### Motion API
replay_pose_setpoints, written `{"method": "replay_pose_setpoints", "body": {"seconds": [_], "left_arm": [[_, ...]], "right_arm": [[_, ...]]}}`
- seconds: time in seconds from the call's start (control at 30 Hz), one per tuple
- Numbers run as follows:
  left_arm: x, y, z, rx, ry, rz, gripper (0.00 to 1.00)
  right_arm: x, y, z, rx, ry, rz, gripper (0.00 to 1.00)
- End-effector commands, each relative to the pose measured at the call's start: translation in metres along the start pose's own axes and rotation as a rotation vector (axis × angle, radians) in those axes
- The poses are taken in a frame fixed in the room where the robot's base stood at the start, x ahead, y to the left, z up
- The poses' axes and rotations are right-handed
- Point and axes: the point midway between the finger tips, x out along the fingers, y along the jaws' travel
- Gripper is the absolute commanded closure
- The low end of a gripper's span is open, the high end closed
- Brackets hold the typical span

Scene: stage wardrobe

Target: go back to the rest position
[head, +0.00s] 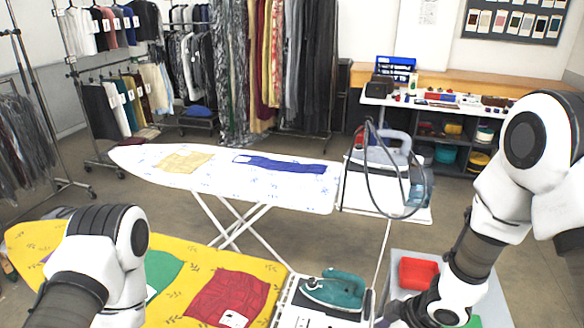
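My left arm (100,262) rises at the lower left, in front of the yellow ironing board (190,262). Its gripper is outside the picture. My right arm (500,190) comes in from the right and bends down to the bottom edge, over a grey surface. Its gripper does not show either. I see nothing held by either arm.
The yellow board carries a red cloth (228,297), a green cloth (160,272) and a teal iron (335,290) at its right end. Behind stands a white ironing board (225,180) with another iron (385,150).

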Motion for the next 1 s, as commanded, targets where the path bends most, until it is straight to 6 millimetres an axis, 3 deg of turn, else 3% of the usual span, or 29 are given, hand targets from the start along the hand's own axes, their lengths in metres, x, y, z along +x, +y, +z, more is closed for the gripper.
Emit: {"method": "replay_pose_setpoints", "body": {"seconds": [0.17,0.37,0.53,0.73,0.8,1.0], "left_arm": [[0.0,0.0,0.0,0.0,0.0,0.0,0.43],[0.0,0.0,0.0,0.0,0.0,0.0,0.43],[0.0,0.0,0.0,0.0,-0.001,0.0,0.43],[0.006,0.0,0.0,0.0,0.0,0.0,0.43],[0.038,0.0,0.0,0.0,0.001,0.0,0.43],[0.047,0.0,0.001,0.0,-0.002,0.0,0.43]], "right_arm": [[0.025,-0.031,0.024,0.218,-0.018,-0.036,0.51],[0.053,-0.077,0.065,0.548,-0.086,-0.045,0.51],[0.069,-0.126,0.119,0.867,-0.213,0.004,0.51],[0.069,-0.191,0.2,1.192,-0.443,0.158,0.51],[0.099,-0.187,0.208,1.181,-0.424,0.156,0.51],[0.106,-0.188,0.211,1.18,-0.423,0.155,0.51]]}}
